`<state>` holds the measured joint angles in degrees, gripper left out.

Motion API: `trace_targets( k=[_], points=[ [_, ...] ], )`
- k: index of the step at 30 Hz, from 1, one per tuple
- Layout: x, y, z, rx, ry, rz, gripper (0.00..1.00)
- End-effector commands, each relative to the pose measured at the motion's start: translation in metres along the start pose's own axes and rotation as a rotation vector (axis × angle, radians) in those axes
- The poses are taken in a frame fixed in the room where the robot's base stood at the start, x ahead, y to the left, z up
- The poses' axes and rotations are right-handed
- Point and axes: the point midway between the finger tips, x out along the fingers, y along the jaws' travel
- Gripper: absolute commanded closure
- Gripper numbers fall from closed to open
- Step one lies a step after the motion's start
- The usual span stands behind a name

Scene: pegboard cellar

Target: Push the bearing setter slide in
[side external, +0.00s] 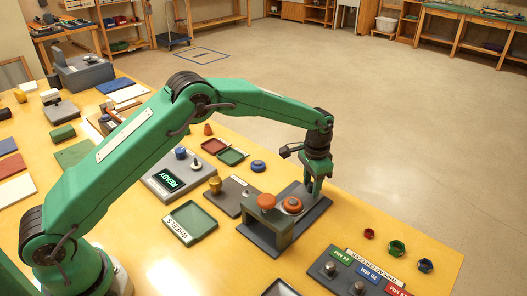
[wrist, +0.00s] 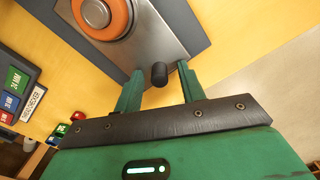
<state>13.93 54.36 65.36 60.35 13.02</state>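The bearing setter (side external: 268,232) is a grey bridge-shaped press with an orange cap (side external: 266,201) on top, standing on a dark base plate. Its grey metal slide (wrist: 165,48) sticks out towards my gripper. An orange wheel with a grey centre (side external: 292,205) sits on the slide, beside the press; the wheel also shows in the wrist view (wrist: 123,17). A black knob (wrist: 159,74) stands at the slide's near end. My gripper (side external: 316,190) points down at this end. In the wrist view its green fingers are apart, one on each side of the knob, with gaps visible.
A label rack with several coloured tags and metal posts (side external: 350,276) lies at the front right. Small red, green and blue nuts (side external: 396,247) lie beyond it. A green wheels tray (side external: 190,222) and a READY display box (side external: 171,181) stand left of the press.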

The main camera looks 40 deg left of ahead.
Motion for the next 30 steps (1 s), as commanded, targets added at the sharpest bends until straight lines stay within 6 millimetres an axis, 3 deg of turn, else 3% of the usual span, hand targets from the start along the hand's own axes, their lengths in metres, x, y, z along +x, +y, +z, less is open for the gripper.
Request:
trace_targets(
  k=[2,6,8,19,30],
  points=[
    [0.000,0.000,0.000,0.000,0.000,0.000,0.64],
    [0.000,0.000,0.000,0.000,0.000,0.000,0.92],
    [0.000,0.000,0.000,0.000,0.000,0.000,1.00],
    [-0.001,0.003,0.005,0.000,0.000,0.000,1.00],
    [-0.001,0.017,0.032,0.000,0.001,0.000,1.00]
  ],
)
